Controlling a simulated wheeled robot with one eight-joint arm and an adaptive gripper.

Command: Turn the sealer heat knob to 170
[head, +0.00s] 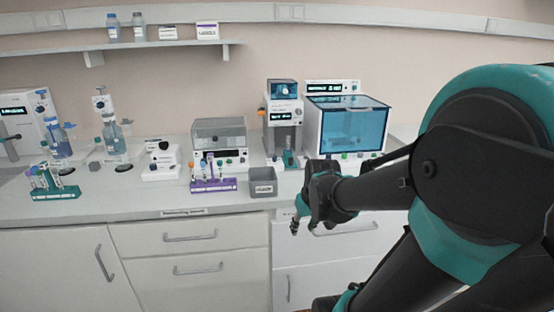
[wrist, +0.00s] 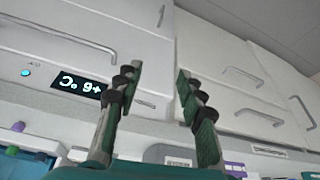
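A tall grey and white device (head: 283,118) with a blue-topped head and a small lit display stands on the bench, right of centre. It appears to be the sealer. An orange knob (head: 262,113) shows on its left side; its setting is too small to read. The device is not clearly visible there.
A blue-windowed box (head: 346,127) stands right of the device. A grey bin (head: 263,182), a purple tube rack (head: 213,185) and a clear-lidded unit (head: 219,132) stand to the left. White cabinet fronts (head: 190,254) lie below. The wrist view shows a lit display (wrist: 80,86) on a white front.

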